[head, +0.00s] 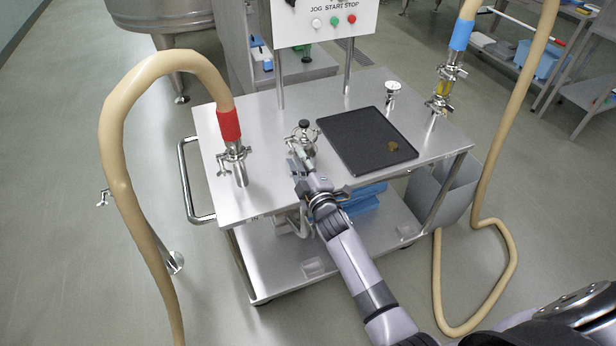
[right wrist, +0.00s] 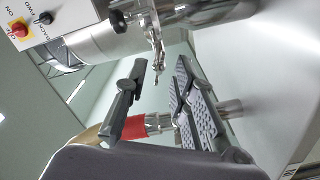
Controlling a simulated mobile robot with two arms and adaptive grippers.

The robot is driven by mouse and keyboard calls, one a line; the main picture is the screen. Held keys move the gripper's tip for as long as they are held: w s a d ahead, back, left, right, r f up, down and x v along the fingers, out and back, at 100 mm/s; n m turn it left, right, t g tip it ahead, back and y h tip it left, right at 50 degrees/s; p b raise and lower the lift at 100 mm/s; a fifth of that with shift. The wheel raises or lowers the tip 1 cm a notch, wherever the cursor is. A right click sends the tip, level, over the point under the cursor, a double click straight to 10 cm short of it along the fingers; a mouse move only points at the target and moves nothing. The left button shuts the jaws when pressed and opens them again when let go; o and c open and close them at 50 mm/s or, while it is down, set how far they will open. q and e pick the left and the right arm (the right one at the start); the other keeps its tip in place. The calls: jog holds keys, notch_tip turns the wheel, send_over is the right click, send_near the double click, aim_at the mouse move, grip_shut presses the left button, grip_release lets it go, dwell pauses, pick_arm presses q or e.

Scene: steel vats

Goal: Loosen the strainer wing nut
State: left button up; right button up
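The strainer (head: 303,136) is a small steel fitting with a dark knob on top, standing mid-table on the steel cart. In the right wrist view its steel body and clamp (right wrist: 200,12) are at the top. A small steel wing nut (right wrist: 157,50) hangs from the clamp, just beyond and between the fingertips, with no contact visible. My right gripper (head: 298,163) is at the strainer's near side; in the right wrist view (right wrist: 158,85) its fingers are apart and hold nothing. In the head view the gripper hides the wing nut. My left gripper is not in view.
A black tray (head: 345,135) with a small brass-coloured part (head: 393,146) lies right of the strainer. A red-cuffed hose (head: 229,125) joins a clamped fitting at left; a blue-cuffed hose (head: 461,35) joins one at right. A gauge (head: 392,90) and control box (head: 325,20) stand behind.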

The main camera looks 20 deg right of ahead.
jog(key=s, duration=1)
jog(key=shift+d, duration=0.15)
jog(key=shift+f, duration=0.1)
jog(key=s+f+m+g, duration=0.25)
jog(key=s+f, duration=0.25)
jog(key=f, duration=0.6)
jog(key=s+f+m+g, duration=0.1)
jog(key=s+f+g, duration=0.2)
jog(key=s+f, duration=0.5)
jog(key=s+f+m+g, duration=0.2)
jog(key=s+f+g, duration=0.1)
jog(key=f, duration=1)
jog(key=s+d+f+m+g, duration=0.1)
jog(key=s+f, duration=0.4)
jog(key=s, duration=0.5)
jog(key=s+d+f+m+g, duration=0.1)
jog(key=s+f+g, duration=0.3)
jog(key=s, duration=0.7)
jog(key=s+d+f+m+g, duration=0.1)
jog(key=s+f+m+g, duration=0.2)
jog(key=s+f, duration=0.4)
jog(key=s, duration=0.4)
jog(key=shift+h, duration=0.3)
jog(key=shift+f+g, duration=0.1)
jog(key=shift+g, duration=0.15)
